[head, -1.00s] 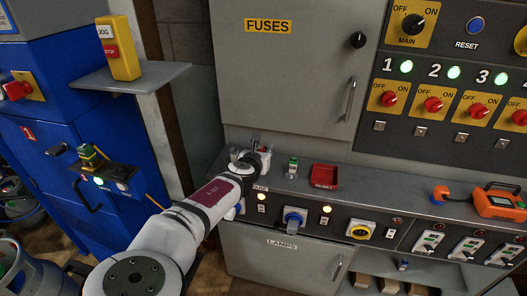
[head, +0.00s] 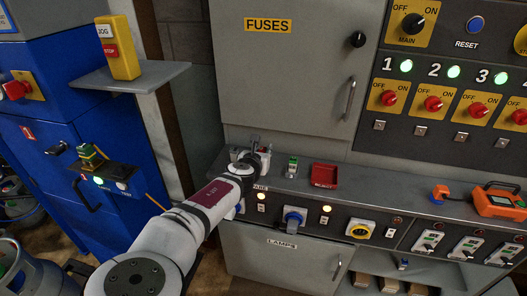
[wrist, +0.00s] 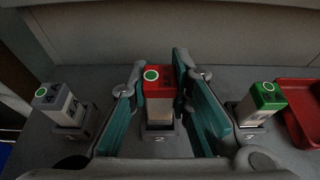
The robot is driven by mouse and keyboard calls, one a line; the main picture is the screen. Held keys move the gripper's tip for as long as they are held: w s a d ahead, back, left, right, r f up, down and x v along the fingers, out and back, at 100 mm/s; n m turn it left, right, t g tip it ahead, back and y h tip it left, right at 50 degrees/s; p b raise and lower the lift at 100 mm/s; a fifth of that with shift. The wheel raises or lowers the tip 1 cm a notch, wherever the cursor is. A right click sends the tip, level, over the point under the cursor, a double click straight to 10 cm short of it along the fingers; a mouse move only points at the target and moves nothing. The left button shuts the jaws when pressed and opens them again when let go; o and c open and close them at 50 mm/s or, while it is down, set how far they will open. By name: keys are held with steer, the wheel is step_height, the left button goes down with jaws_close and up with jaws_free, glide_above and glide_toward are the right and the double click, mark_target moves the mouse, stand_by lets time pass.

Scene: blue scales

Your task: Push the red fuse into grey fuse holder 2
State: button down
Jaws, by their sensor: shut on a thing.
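The red fuse (wrist: 157,84), with a red top and a green ring on its end, stands between the two teal-padded fingers of my gripper (wrist: 158,72) in the wrist view. The gripper is shut on it. Below it is grey fuse holder 2 (wrist: 158,139), its number plate facing the camera. The fuse is upright and lined up with this holder. I cannot tell how deep it sits in it.
A grey-topped fuse (wrist: 55,98) stands in a holder on the left. A green-topped fuse (wrist: 262,98) stands in a holder on the right; it also shows in the head view (head: 292,166). A red tray (head: 325,175) lies right of it. The cabinet wall (head: 285,90) rises behind.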

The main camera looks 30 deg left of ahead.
mark_target(264, 148)
steer(key=shift+f+b, duration=0.5)
steer(key=shift+f, duration=0.55)
steer(key=c, duration=1.4)
jaws_free()
steer(key=shift+r, duration=0.1)
step_height(264, 148, up, 10)
steer(key=shift+f, duration=0.1)
